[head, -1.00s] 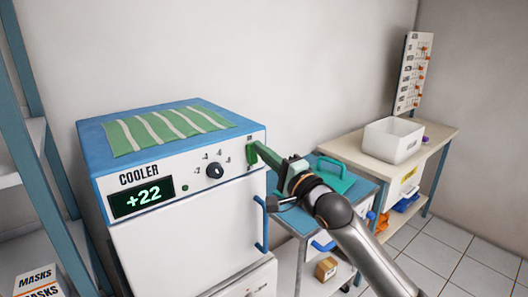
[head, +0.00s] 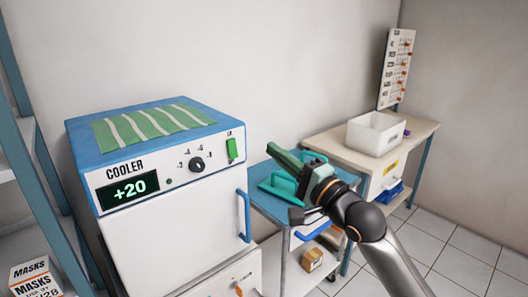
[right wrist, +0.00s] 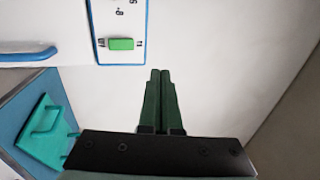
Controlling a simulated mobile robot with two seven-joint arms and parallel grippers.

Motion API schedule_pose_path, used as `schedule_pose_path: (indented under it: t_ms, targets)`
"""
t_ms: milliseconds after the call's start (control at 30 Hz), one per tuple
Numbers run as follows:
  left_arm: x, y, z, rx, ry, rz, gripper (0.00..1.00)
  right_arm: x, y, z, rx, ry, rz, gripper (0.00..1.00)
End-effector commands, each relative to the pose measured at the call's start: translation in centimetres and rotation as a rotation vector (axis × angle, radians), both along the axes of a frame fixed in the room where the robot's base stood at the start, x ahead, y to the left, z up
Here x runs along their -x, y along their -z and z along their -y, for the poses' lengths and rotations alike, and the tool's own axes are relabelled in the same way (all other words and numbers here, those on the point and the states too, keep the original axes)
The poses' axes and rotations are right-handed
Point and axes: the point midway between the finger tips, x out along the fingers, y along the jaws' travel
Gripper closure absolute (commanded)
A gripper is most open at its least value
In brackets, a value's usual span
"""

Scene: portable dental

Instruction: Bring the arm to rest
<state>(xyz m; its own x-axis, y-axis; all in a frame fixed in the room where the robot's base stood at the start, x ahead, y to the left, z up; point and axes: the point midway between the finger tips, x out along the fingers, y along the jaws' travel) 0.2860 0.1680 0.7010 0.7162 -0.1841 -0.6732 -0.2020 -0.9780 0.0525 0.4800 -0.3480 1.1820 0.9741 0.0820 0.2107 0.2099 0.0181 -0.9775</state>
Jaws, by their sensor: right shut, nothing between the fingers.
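My right gripper (head: 283,160) is shut and empty, its green fingers pressed together. It is in the air to the right of the cooler (head: 170,203), apart from it and in front of the blue cart top. In the right wrist view the shut fingers (right wrist: 160,100) point toward the bare wall. The cooler's green switch (head: 232,148) is on the right of its front panel; it also shows in the right wrist view (right wrist: 121,44). The cooler display (head: 128,190) reads +20. My left gripper is not in view.
A blue-topped cart (head: 262,198) with a teal handled item (head: 277,186) stands right of the cooler, below my right gripper. A table with a white bin (head: 376,133) is behind it. A shelf with mask boxes (head: 32,277) is at left. Tiled floor is open at right.

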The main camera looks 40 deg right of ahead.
Motion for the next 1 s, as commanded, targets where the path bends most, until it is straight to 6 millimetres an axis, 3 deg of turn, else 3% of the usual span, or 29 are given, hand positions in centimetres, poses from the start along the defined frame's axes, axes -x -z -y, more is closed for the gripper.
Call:
schedule_pose_path:
  t_ms: [200,767,867,967,1000]
  targets:
    - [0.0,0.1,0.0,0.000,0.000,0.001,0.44,1.1,-0.2,0.0,0.001,-0.001,-0.001,1.00]
    - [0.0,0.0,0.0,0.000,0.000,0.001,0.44,1.1,-0.1,0.1,0.004,0.001,-0.004,1.00]
    - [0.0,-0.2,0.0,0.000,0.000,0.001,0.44,0.7,1.7,0.0,0.047,0.015,-0.036,1.00]
    - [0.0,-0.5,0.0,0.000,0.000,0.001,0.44,0.0,6.4,-0.3,0.169,0.042,-0.120,1.00]
    - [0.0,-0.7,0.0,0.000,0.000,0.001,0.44,-0.1,8.9,-0.6,0.241,0.051,-0.164,1.00]
